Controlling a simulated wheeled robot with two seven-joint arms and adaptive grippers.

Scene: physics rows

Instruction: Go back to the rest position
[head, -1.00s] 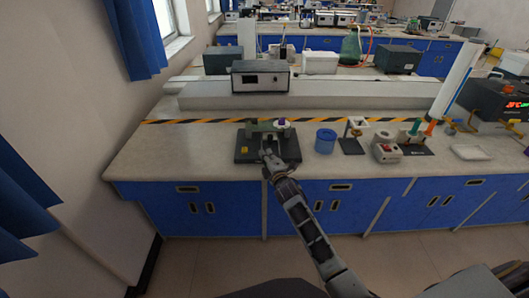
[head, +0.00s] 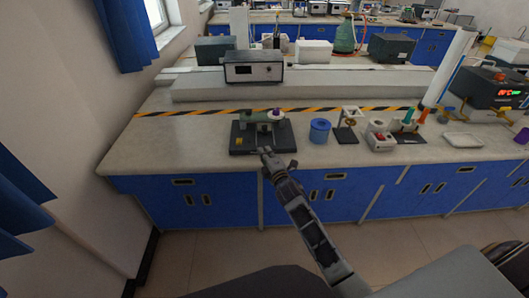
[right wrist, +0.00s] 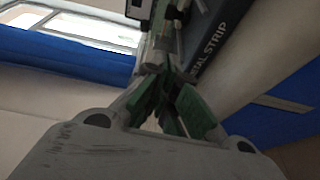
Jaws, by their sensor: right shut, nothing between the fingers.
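My right gripper (head: 267,153) is in front of a small dark-based device (head: 243,141) with a green body, at the bench's front edge. Its fingers are shut with nothing between them, and it looks apart from the device. In the right wrist view the green finger pads (right wrist: 172,103) are close together, and part of a dark device with the letters "AL STRIP" shows beyond them. My left gripper is not in view.
On the bench (head: 175,150) a blue round container (head: 319,131), small stands and a white tray (head: 463,140) stand right of the device. A grey box with a display (head: 252,68) stands behind. The floor in front of the blue cabinets is clear.

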